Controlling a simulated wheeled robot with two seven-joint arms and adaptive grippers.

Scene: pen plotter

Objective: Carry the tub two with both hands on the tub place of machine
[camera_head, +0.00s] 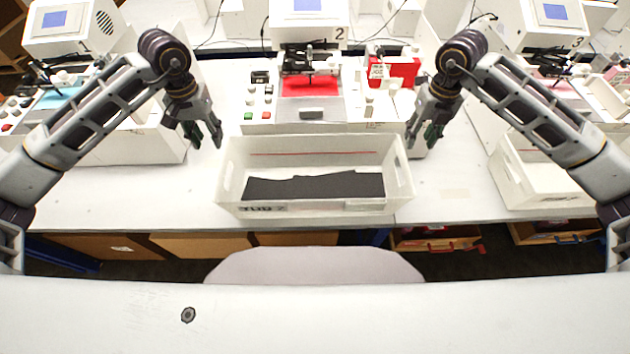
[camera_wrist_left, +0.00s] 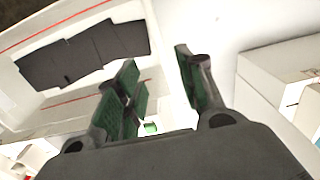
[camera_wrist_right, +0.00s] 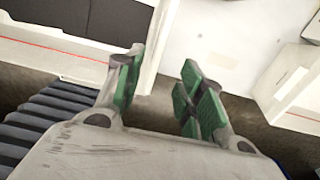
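Tub two (camera_head: 330,208) is a white open box with dark sheets inside, standing on the white table in front of machine 2 (camera_head: 308,30). My left gripper (camera_head: 206,142) is open and empty above the tub's left end. In the left wrist view the tub's end wall (camera_wrist_left: 160,45) shows between the spread fingers. My right gripper (camera_head: 423,138) is open and empty above the tub's right end. In the right wrist view the end wall (camera_wrist_right: 158,45) also lies between the fingers. I cannot tell the exact height of either gripper above the rim. The machine's tub place is not clearly identifiable.
Machine 2's red pad (camera_head: 310,85) and button panel (camera_head: 258,105) stand just behind the tub. Another white tub (camera_head: 545,180) stands to the right, by machine 3 (camera_head: 560,15). Table is clear left of the tub.

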